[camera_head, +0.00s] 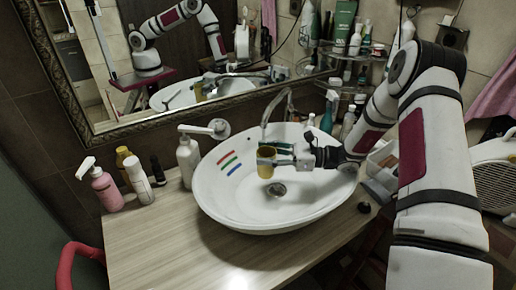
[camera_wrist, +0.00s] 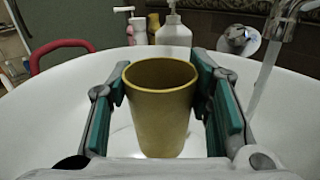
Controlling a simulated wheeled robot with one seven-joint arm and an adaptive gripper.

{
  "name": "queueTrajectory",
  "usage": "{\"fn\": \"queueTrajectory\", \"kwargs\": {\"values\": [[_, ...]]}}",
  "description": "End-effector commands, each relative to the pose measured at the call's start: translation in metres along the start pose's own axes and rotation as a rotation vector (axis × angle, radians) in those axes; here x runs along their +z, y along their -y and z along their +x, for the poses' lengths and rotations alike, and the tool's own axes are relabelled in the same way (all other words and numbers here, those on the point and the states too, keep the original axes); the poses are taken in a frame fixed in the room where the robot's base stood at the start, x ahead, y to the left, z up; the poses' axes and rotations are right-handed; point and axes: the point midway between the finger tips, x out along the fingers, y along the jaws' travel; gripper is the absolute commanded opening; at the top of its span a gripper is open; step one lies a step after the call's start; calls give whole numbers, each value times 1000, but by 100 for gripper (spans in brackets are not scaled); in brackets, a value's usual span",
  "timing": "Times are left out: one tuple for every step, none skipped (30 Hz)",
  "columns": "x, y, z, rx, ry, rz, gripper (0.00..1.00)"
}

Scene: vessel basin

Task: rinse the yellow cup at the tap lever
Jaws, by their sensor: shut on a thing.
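The yellow cup (camera_head: 266,162) is held upright over the white basin (camera_head: 215,195). My gripper (camera_head: 268,159) is shut on the cup. In the wrist view the cup (camera_wrist: 161,115) sits between the two green finger pads, its open rim up; its inside bottom is hidden. The chrome tap (camera_head: 285,100) arches over the basin's back. In the wrist view its spout (camera_wrist: 283,22) is right of the cup, and a pale streak like running water (camera_wrist: 262,80) falls below it, apart from the cup.
A white pump bottle (camera_head: 187,160) stands left of the basin. A pink pump bottle (camera_head: 105,188) and several small bottles stand farther left. Bottles crowd the right back. The front-left wooden counter (camera_head: 150,235) is clear. Red, green and blue stripes (camera_head: 228,162) mark the basin's inside.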

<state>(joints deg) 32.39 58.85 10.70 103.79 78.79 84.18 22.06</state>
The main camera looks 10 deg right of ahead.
Motion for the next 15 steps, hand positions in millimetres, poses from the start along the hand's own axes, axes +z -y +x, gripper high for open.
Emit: {"fn": "queueTrajectory", "kwargs": {"values": [[3, -4, -7, -9, -4, 3, 24], [5, -6, -8, -9, -4, 2, 24], [7, -9, -8, -8, -4, 1, 24], [9, -11, -8, -8, -4, 1, 24], [11, -13, -9, -7, -4, 0, 24], [13, -15, -9, -6, -3, -1, 24], [15, -17, -10, -5, -3, -2, 24], [16, -20, -10, -5, -3, -2, 24], [19, -22, -11, -4, -3, -3, 24], [20, -24, -11, -3, -3, -3, 24], [22, -26, -12, -3, -2, -3, 24], [24, -29, -12, -2, -2, -3, 24], [26, -31, -13, -2, -2, -4, 24], [27, -32, -14, -2, -2, -4, 24], [28, -34, -14, -1, -2, -4, 24]]}}
